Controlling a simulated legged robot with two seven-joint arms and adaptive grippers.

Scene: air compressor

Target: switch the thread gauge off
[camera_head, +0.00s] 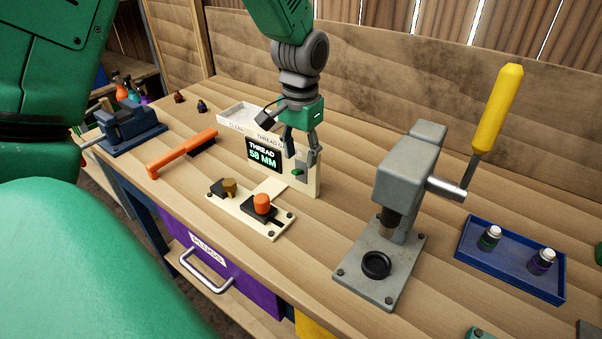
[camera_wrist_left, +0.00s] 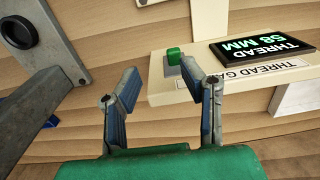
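The thread gauge (camera_head: 311,178) is a cream panel standing on the bench. Its black display (camera_head: 262,155) is lit and reads "THREAD 58 MM". A green switch button (camera_head: 297,172) sits on a grey plate beside the display. In the left wrist view the green button (camera_wrist_left: 173,56) shows just beyond the fingertips, near the right finger, and the lit display (camera_wrist_left: 262,52) is upside down. My left gripper (camera_head: 301,160) hangs in front of the gauge's right part, fingers apart and empty; it also shows open in the left wrist view (camera_wrist_left: 162,78). My right gripper is not in view.
A cream base with an orange knob (camera_head: 262,203) lies in front of the gauge. A grey press (camera_head: 410,170) with a yellow handle stands to the right, beside a blue tray (camera_head: 505,272). An orange brush (camera_head: 180,152) and blue vise (camera_head: 130,128) are at left.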

